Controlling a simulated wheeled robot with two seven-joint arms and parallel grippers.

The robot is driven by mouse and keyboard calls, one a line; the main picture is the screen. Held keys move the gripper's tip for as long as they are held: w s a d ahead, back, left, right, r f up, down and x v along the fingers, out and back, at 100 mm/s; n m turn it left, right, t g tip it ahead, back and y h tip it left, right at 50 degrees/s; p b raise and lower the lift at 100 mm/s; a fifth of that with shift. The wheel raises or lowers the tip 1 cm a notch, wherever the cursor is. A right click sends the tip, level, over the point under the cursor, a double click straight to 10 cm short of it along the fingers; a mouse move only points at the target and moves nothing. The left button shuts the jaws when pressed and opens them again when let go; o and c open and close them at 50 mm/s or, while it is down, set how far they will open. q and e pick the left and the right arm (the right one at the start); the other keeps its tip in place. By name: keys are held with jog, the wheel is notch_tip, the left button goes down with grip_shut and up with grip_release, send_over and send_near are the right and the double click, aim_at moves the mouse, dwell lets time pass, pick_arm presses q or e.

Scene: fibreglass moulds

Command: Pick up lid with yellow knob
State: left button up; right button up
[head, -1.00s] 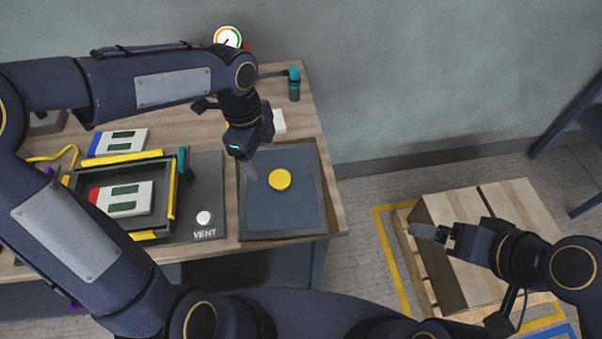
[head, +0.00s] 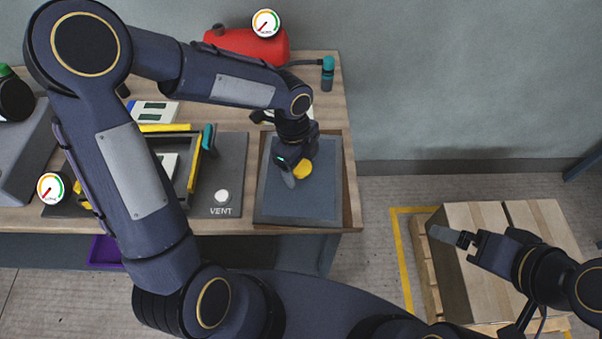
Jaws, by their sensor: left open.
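The lid (head: 312,202) is a dark blue-grey square panel with a darker rim, lying flat at the right end of the wooden workbench. Its round yellow knob (head: 302,170) sits near the lid's middle, partly hidden by my left gripper. My left gripper (head: 291,178) is open, low over the lid and just beside the knob; whether it touches the knob I cannot tell.
A black-framed mould box with yellow edges (head: 165,128) and a white VENT button (head: 222,196) are left of the lid. A red tank (head: 245,46) with a gauge (head: 265,22) and a teal-topped valve (head: 327,74) stand behind. A wooden crate (head: 475,215) is on the floor at right.

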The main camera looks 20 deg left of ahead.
pick_arm(q)
jog(key=shift+c, duration=0.2)
jog(key=c, duration=1.2)
jog(key=shift+c, duration=0.4)
jog(key=shift+r, duration=0.15)
jog(key=shift+r, duration=0.25)
notch_tip(320, 180, up, 2)
jog(key=shift+w, duration=0.1)
jog(key=s+a+r, duration=0.2)
jog(key=s+r, duration=0.3)
jog(key=s, duration=0.1)
jog(key=s+a+r+b, duration=0.1)
jog(key=s+a+r, duration=0.2)
jog(key=s+r, duration=0.2)
jog(key=shift+s+a+r, duration=0.25)
jog(key=shift+s+a, duration=0.05)
jog(key=shift+s, duration=0.65)
